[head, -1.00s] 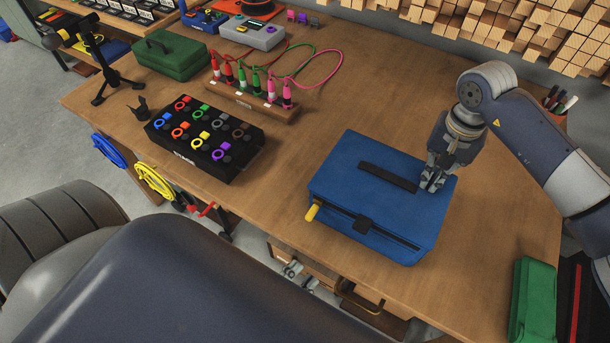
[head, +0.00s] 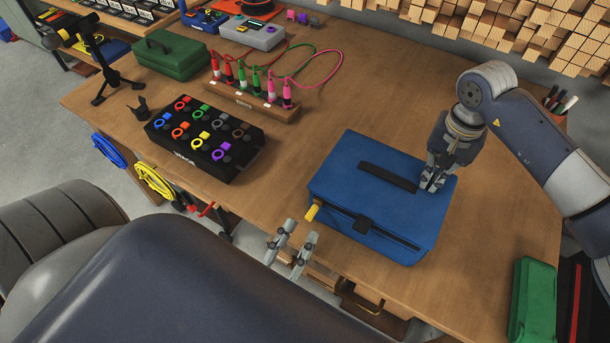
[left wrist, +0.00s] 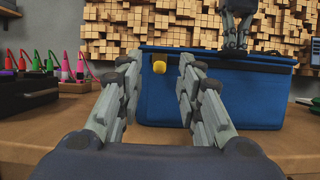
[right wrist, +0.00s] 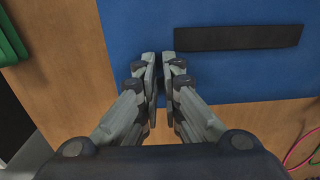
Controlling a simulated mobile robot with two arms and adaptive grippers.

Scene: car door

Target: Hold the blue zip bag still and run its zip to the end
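The blue zip bag (head: 350,170) lies on the workbench with a black strap (head: 388,177) on its top. A dark zip line (head: 395,237) runs along its near side, and the yellow zip pull (head: 312,212) sticks out at its left end. My left gripper (head: 291,247) is open and empty, short of the pull. In the left wrist view the yellow pull (left wrist: 159,67) shows ahead between the open fingers. My right gripper (head: 433,182) points down at the bag's top right part, fingers nearly together; whether it touches the bag I cannot tell.
A black box with coloured rings (head: 205,138) and a rack of coloured plugs (head: 250,102) stand left of the bag. A green case (head: 533,300) lies at the bottom right. The bench between the rack and the bag is clear.

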